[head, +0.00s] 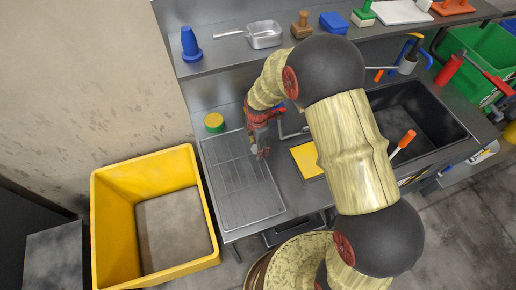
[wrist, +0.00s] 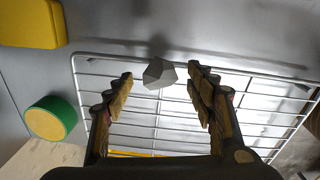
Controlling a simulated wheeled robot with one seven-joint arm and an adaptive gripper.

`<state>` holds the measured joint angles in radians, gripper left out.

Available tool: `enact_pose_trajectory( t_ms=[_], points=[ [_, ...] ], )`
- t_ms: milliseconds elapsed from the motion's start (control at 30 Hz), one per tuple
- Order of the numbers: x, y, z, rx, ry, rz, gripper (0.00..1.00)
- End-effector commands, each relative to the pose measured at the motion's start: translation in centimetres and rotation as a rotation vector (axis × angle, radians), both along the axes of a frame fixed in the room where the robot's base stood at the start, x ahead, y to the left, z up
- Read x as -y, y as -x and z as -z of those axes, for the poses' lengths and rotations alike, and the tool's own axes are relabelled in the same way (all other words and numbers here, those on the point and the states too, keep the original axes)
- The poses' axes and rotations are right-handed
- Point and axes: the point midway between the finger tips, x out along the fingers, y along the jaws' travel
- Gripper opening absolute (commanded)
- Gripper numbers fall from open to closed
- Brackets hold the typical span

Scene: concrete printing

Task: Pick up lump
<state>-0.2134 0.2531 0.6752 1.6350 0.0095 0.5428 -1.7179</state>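The lump (wrist: 159,73) is a small grey faceted piece. In the wrist view it lies at the edge of the wire rack (wrist: 260,112), ahead of the fingertips and roughly centred between them. My gripper (wrist: 160,82) is open, with a finger on each side of the view and nothing between the finger pads. In the head view my gripper (head: 261,150) hangs over the right part of the rack (head: 240,185), and a small grey patch there may be the lump, but I cannot tell.
A yellow and green round item (head: 214,122) stands behind the rack. A yellow sponge-like block (head: 307,159) lies to its right, before the sink (head: 420,120). A large yellow bin (head: 150,168) stands left of the counter. A shelf with tools (head: 230,52) runs along the back.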

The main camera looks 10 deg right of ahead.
Motion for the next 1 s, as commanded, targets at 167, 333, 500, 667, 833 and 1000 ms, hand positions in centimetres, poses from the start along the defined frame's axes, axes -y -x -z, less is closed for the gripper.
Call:
enact_pose_trajectory(
  t_ms=[167,333,500,667,833,1000],
  points=[
    [0.01,0.02,-0.02,0.0,0.0,0.0,0.46],
    [0.01,0.02,-0.02,0.0,0.0,0.0,0.36],
    [0.01,0.03,-0.02,0.0,0.0,0.0,0.27],
    [0.01,0.03,-0.02,-0.001,0.0,0.0,0.18],
    [0.01,0.03,-0.01,-0.001,0.0,0.0,0.08],
    [0.0,0.01,-0.03,0.0,0.0,0.0,0.07]
  ],
)
